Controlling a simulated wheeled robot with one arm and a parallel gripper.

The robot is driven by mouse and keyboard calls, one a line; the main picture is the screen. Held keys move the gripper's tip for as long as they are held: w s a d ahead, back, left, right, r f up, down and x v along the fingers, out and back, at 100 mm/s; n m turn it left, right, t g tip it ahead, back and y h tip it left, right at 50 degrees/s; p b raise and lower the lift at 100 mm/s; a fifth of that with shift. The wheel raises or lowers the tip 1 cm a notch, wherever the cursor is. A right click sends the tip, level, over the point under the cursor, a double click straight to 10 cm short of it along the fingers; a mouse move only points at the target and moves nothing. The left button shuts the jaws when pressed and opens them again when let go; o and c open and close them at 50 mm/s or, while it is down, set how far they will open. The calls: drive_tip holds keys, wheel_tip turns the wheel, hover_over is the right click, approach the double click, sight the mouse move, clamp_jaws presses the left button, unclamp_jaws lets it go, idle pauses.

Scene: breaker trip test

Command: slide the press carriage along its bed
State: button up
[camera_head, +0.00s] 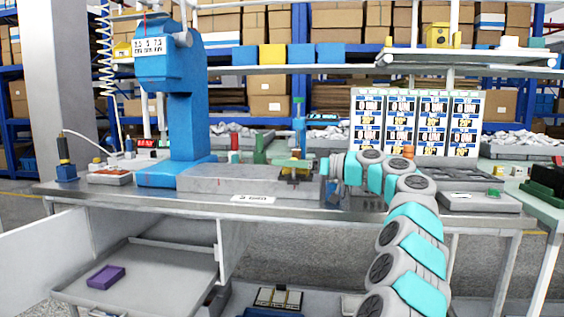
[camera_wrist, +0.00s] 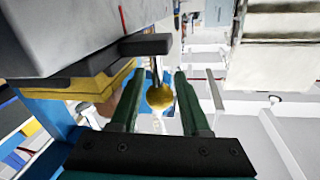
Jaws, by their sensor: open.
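The press carriage (camera_head: 293,163), with a yellow-olive top and dark lower parts, sits at the right end of the long grey bed (camera_head: 225,180). In the wrist view its yellow and dark layers (camera_wrist: 90,85) show at the left, beside a large grey body. A round brass knob (camera_wrist: 160,96) on a thin rod stands out from a dark block (camera_wrist: 146,45). My gripper (camera_wrist: 157,76) is open, with one green finger on each side of the knob and visible gaps between.
The blue press column (camera_head: 188,110) rises at the bed's left end. Green and red upright parts (camera_head: 260,148) stand behind the bed. A sign board (camera_head: 416,120) stands behind my arm. A grey tray (camera_head: 480,200) lies on the right of the bench. An open drawer (camera_head: 160,268) is below.

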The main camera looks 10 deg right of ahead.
drive_tip(key=shift+w+a, duration=0.3)
drive_tip(key=shift+a, duration=0.2)
clamp_jaws()
idle(1.1)
